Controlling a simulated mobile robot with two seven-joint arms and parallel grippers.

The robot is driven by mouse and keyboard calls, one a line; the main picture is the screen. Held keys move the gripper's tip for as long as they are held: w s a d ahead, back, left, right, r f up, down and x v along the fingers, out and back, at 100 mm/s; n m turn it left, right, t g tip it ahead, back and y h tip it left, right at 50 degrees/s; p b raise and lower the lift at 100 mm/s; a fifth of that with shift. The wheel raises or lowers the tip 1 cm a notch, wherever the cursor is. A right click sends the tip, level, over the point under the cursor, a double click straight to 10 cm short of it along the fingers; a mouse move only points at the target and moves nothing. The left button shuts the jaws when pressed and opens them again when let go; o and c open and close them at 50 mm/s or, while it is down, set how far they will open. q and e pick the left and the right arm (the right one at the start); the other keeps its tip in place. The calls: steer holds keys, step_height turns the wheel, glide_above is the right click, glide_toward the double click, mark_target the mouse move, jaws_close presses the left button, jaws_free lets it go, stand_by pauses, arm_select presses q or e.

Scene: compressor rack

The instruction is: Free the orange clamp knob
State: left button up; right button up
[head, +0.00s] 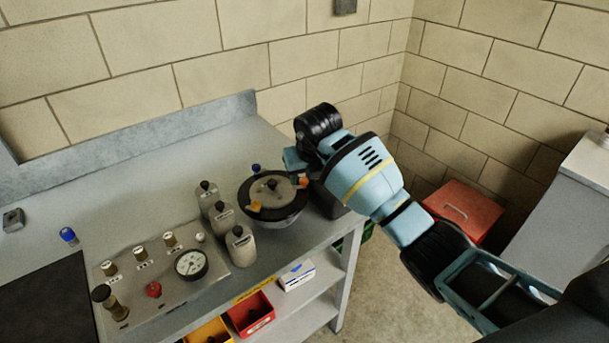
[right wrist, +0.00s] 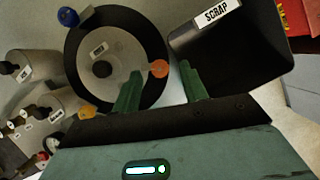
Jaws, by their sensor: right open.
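The round vessel with a black rim (head: 272,222) and grey lid stands near the bench's right end; it also shows in the right wrist view (right wrist: 75,60). The orange clamp knob (right wrist: 159,68) sits on the rim's right side, seen in the head view too (head: 303,182). A yellow knob (head: 254,206) and a blue knob (head: 256,168) sit elsewhere on the rim. My right gripper (right wrist: 160,72) is open over that side, and the orange knob appears between its fingertips. I cannot tell how far above it they are. My left gripper is out of view.
A black bin labelled SCRAP (right wrist: 228,55) is right beside the vessel. Several grey bottles (head: 241,246) stand to its left, then a gauge panel (head: 150,275). Red (head: 250,313) and yellow bins are on the shelf below. A red box (head: 464,212) is behind my right arm.

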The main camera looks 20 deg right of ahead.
steer(key=shift+w+f, duration=0.1)
steer(key=shift+f, duration=0.15)
jaws_close()
